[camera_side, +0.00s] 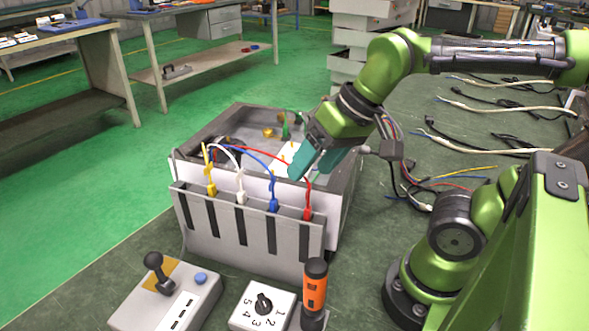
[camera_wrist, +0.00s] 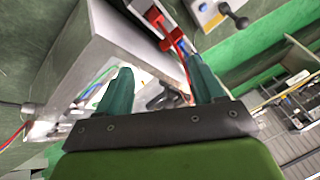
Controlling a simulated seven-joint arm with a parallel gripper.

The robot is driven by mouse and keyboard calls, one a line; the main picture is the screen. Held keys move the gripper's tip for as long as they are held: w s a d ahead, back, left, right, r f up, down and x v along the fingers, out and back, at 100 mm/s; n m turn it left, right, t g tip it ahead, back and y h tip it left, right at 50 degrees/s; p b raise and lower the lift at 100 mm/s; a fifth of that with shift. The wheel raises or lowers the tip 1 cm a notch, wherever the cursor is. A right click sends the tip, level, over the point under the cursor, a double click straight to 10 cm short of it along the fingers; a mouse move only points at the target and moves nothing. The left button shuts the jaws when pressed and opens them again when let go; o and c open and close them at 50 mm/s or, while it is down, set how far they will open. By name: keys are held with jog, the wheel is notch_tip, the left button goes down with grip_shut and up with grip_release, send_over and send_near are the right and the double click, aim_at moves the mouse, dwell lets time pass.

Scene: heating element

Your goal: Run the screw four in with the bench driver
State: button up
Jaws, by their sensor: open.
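The orange and black bench driver (camera_side: 315,287) stands upright at the front, beside the white selector box (camera_side: 250,318) with a black knob and numbers around it. My gripper (camera_side: 313,170) has teal fingers and is over the right part of the open grey box (camera_side: 343,205), well above and behind the driver. Its fingers are apart with nothing seen held; both fingers (camera_wrist: 160,66) also show in the wrist view. A white part (camera_side: 285,157) lies inside the box, partly hidden by my gripper. I cannot make out screw four.
Yellow, white, blue and red leads hang on the slotted front rack (camera_side: 255,232). The red plug (camera_wrist: 163,24) is close to my fingers in the wrist view. A lever box (camera_side: 190,296) with a blue button stands front left. Loose cables (camera_side: 500,105) lie at the right.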

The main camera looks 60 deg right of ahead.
aim_at(314, 264)
jog(key=s+a+r+n+g+h, duration=0.1)
jog(key=s+a+r+g, duration=0.15)
jog(key=a, duration=0.25)
jog(key=s+a+r+g+h, duration=0.1)
jog(key=s+a+r+g, duration=0.1)
jog(key=a+g, duration=0.2)
jog(key=f, duration=0.3)
jog(key=s+f, duration=0.1)
jog(key=f, duration=0.7)
jog(key=shift+s+a+f, duration=0.15)
jog(key=shift+a+f, duration=0.05)
jog(key=shift+a, duration=0.15)
jog(key=f, duration=0.3)
jog(key=s+f, duration=0.1)
jog(key=f, duration=0.1)
jog(key=shift+a, duration=0.4)
jog(key=shift+w, duration=0.1)
grip_shut()
